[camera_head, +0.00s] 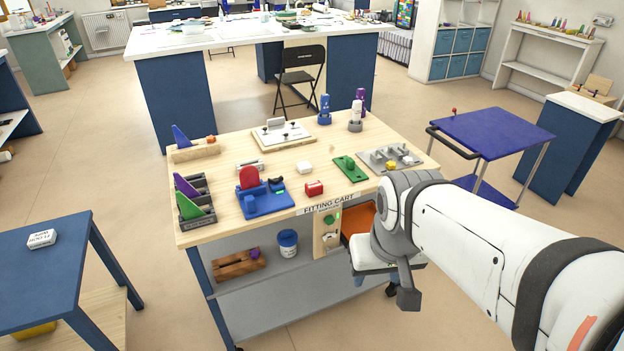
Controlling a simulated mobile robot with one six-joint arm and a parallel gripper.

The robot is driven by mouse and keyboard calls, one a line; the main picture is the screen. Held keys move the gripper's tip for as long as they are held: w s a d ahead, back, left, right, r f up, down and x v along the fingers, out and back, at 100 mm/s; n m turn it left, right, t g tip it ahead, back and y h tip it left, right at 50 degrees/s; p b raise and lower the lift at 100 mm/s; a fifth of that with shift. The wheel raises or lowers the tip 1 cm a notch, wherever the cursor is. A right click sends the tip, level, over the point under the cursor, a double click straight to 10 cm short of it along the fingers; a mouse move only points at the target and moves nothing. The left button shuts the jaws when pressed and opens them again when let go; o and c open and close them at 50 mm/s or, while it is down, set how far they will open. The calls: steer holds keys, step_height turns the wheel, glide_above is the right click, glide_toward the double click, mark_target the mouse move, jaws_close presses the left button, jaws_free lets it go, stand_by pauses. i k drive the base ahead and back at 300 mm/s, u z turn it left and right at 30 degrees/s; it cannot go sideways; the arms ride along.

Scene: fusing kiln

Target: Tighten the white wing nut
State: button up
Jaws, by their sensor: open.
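A wooden panel (324,238) is set in the front of the fitting cart, below its label. It carries a green round piece (329,219) and, below that, a small pale piece (330,241). The pale piece may be the white wing nut, but it is too small to tell its shape or how far it is turned. My gripper (405,290) hangs in front of the cart, to the right of and lower than the panel. It is open, and I see nothing held in it. My wrist hides part of it and the cart's front right.
The cart top (225,225) holds several fixtures, including a blue one with a red disc (250,178) and a green plate (350,168). An orange bin (360,221) sits right of the panel. Floor before the cart is clear.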

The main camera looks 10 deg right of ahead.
mark_target(328, 236)
steer(key=z, duration=2.45)
steer(key=k, duration=1.25)
steer(key=u, duration=1.25)
steer(key=i, duration=1)
steer(key=u, duration=0.05)
